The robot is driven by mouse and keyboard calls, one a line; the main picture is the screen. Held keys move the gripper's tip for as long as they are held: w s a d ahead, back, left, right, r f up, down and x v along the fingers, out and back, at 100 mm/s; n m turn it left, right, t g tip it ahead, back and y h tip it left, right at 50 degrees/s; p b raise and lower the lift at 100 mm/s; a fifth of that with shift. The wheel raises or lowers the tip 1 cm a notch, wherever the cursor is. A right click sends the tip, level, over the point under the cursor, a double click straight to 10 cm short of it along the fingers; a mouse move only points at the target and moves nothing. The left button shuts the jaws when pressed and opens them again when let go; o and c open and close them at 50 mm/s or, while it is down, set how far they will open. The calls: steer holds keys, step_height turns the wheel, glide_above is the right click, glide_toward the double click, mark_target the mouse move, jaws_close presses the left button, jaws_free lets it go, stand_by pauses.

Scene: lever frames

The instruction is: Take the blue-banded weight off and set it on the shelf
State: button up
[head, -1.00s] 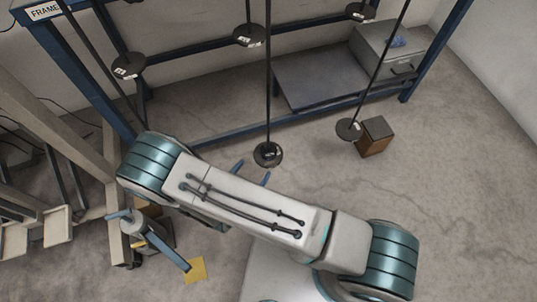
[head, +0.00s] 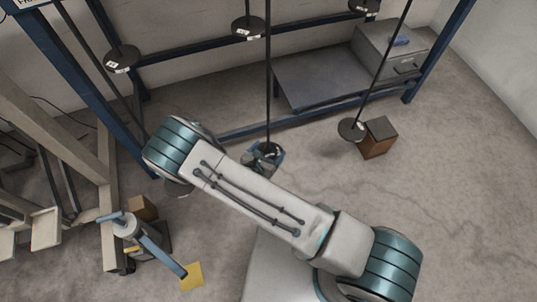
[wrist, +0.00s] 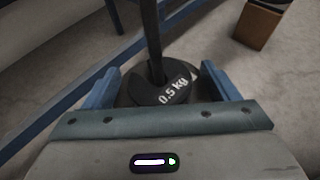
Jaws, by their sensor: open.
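Dark disc weights hang on rods from the blue frame. One weight (wrist: 160,88), labelled 0.5 kg, sits between my gripper's blue fingers (wrist: 160,87) in the wrist view. My gripper (head: 265,152) is open around it; I cannot tell whether either finger touches it. In the head view my arm and gripper partly hide this weight. I see no clear blue band on any weight. Another weight (head: 351,129) hangs at the right on a slanted rod. The shelf (head: 325,82) is a low grey panel inside the frame, with its left and middle bare.
A grey box (head: 388,55) with a blue item on top stands at the shelf's right end. A brown block (head: 379,138) is on the floor beside the right weight. More weights (head: 121,58) hang at the back. A wooden stand (head: 110,190) is at the left.

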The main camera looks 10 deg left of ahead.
steer(key=shift+r, duration=0.1)
steer(key=c, duration=1.2)
